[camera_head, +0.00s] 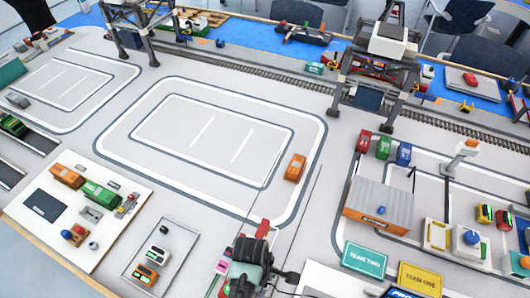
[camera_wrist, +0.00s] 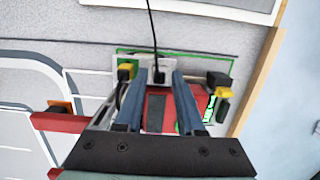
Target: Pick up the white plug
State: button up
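In the wrist view, my gripper (camera_wrist: 158,78) shows two blue fingers set apart, with a clear gap between them. A small white block with a dark centre (camera_wrist: 160,66), which looks like the white plug, lies at the fingertips, between their ends. A black cord (camera_wrist: 152,25) runs from its dark part to the top edge. A red and dark surface (camera_wrist: 160,108) shows between the fingers. I cannot tell whether either finger touches the white piece. In the head view, my arm covers the bottom middle, and I cannot make out the plug or the fingertips.
In the wrist view, a yellow-topped piece (camera_wrist: 126,70) stands close left of the fingers, and black and yellow pieces (camera_wrist: 220,84) close right. In the head view, an orange vehicle (camera_head: 295,167) stands on the grey mat, with a grey-roofed shed (camera_head: 380,205) to the right.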

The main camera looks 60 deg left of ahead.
grip_shut()
dwell(0.4)
notch_tip(320, 180, up, 10)
dwell(0.6)
jog(key=w+d, duration=0.4)
jog(key=w, duration=0.4)
jog(key=w+d, duration=0.3)
jog(key=w, duration=0.5)
jog(key=shift+d+b, duration=0.3)
jog(key=shift+d, duration=0.05)
